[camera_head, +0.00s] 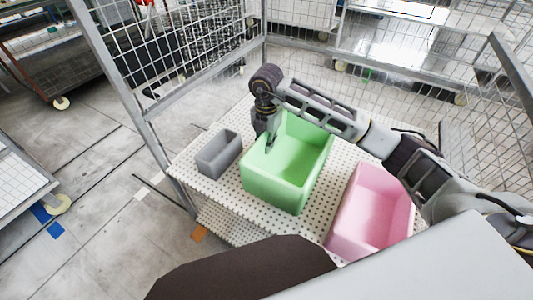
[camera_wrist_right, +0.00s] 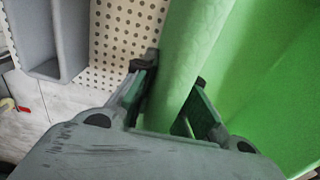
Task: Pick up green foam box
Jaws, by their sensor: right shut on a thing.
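The green foam box (camera_head: 283,180) stands upright and open-topped on the white perforated shelf (camera_head: 232,194), between a grey box and a pink box. My right gripper (camera_head: 268,143) reaches down over its left wall from above. In the right wrist view, the two fingers of the right gripper (camera_wrist_right: 172,98) sit on either side of the wall of the green foam box (camera_wrist_right: 190,55), shut on it. The box appears to rest on the shelf. My left gripper is in neither view.
A small grey box (camera_head: 219,155) stands left of the green box; it also shows in the wrist view (camera_wrist_right: 62,45). A pink box (camera_head: 368,212) stands to the right, under my right arm. Wire mesh panels (camera_head: 190,60) enclose the shelf at the back and left.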

